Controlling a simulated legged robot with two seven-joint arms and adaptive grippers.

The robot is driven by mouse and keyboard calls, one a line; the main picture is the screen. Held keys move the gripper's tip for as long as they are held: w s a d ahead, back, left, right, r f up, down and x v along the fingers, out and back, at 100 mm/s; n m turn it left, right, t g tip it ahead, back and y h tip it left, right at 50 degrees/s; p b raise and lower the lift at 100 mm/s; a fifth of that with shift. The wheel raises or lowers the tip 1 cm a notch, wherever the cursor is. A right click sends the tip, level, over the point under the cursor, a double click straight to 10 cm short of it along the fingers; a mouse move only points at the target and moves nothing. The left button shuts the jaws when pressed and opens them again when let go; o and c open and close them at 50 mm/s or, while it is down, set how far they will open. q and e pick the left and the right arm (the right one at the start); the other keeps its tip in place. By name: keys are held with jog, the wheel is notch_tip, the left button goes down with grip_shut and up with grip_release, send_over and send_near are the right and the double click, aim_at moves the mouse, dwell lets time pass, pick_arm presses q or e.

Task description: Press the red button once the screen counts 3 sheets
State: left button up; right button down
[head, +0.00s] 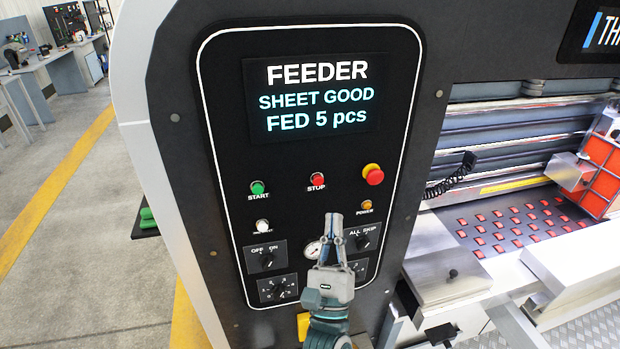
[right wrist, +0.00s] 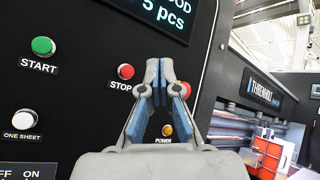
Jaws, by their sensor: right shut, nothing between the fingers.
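The screen (head: 316,97) on the black panel reads "FEEDER, SHEET GOOD, FED 5 pcs". Its lower edge also shows in the right wrist view (right wrist: 160,14). The red STOP button (head: 317,180) sits below the screen, right of the green START button (head: 257,188). The STOP button is left of the fingers in the right wrist view (right wrist: 126,71). A larger red mushroom button (head: 373,174) with a yellow collar is to the right, partly hidden by the fingers in the wrist view. My right gripper (head: 334,217) is shut and empty, below the STOP button. My left gripper is out of view.
A white ONE SHEET button (head: 262,226), an amber POWER lamp (head: 367,205), rotary switches (head: 267,260) and a gauge (head: 313,250) surround my right gripper.

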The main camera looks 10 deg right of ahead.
aim_at(318, 181)
jog(key=shift+s+r, duration=0.35)
jog(key=shift+w+a+b, duration=0.15)
jog(key=shift+w+b, duration=1.25)
jog(key=shift+w, duration=3)
jog(key=shift+w, duration=0.15)
